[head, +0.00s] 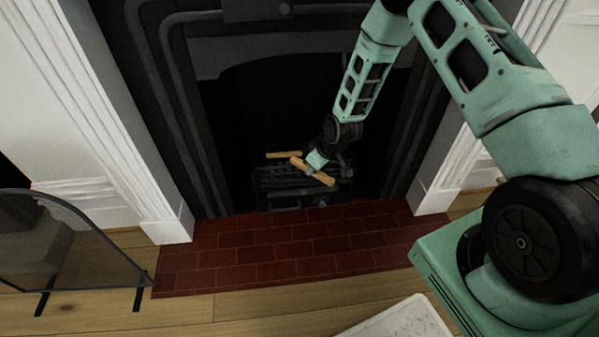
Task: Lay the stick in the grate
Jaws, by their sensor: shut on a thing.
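The grate (290,179) is a dark barred basket inside the black fireplace opening, behind the red brick hearth. My gripper (313,168) is inside the opening, over the grate, shut on a light-brown stick (324,178). The stick slants down to the right, with an end showing on either side of the gripper. I cannot tell whether it touches the grate. A second light-brown stick (283,155) lies roughly level at the grate's back left. The fingertips are small and partly hidden by the stick.
The black fireplace surround (178,110) and white pilasters (125,120) flank the opening closely. The red brick hearth (270,250) is clear. A mesh fire screen (70,245) stands at the left on the wooden floor. A pale slab-like thing (400,322) is at the bottom edge.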

